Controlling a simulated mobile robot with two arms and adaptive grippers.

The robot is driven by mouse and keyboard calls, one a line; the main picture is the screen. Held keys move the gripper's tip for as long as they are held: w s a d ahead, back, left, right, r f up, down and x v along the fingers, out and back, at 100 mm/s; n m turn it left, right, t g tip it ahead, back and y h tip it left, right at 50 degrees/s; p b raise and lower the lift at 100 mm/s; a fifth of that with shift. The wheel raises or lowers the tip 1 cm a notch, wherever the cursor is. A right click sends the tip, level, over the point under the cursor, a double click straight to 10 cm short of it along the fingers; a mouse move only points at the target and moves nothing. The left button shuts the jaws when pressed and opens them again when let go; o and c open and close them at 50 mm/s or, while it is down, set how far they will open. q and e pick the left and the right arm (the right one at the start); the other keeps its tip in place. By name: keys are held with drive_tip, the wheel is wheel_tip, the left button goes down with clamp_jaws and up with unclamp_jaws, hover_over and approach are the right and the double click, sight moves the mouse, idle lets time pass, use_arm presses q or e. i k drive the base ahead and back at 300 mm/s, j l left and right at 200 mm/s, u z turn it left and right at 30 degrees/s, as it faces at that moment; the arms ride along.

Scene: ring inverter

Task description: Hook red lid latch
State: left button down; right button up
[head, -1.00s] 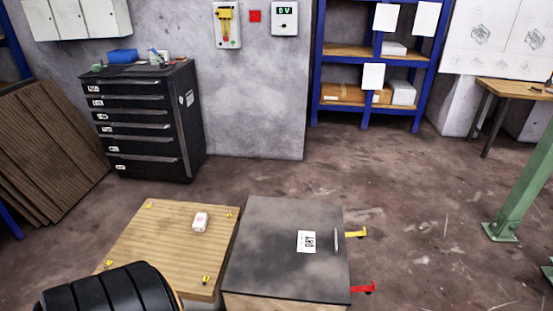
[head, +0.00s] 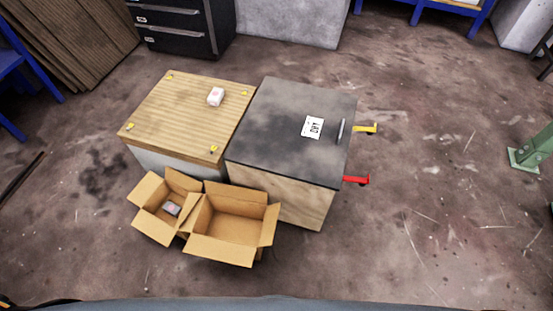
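The red latch (head: 357,180) sticks out from the right side of the box with the dark lid, near its front corner. The dark grey lid (head: 285,125) lies flat and closed on top of the box and bears a white label (head: 313,127) and a metal handle (head: 341,131). A yellow latch (head: 366,128) sticks out from the same side, farther back. I cannot tell how the red latch meets the lid. Neither of my grippers shows in the head view.
A wooden-topped box (head: 185,115) with a small pinkish-white block (head: 216,96) stands left of the lidded box. Open cardboard boxes, a small one (head: 150,190) and a larger one (head: 232,228), sit in front. The floor (head: 440,210) to the right is clear.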

sight(362, 182)
drive_tip(key=k+l+u, duration=0.1)
drive_tip(key=l, duration=0.25)
drive_tip(key=k+l+u, duration=0.1)
drive_tip(key=l, duration=0.25)
drive_tip(key=k+l+u, duration=0.1)
drive_tip(key=l, duration=0.25)
drive_tip(key=k+l, duration=0.25)
drive_tip(key=k+l+u, duration=0.15)
drive_tip(key=l, duration=0.3)
drive_tip(key=k, duration=0.75)
drive_tip(key=i+j, duration=1.05)
drive_tip(key=j, duration=0.15)
drive_tip(key=j+u, duration=0.05)
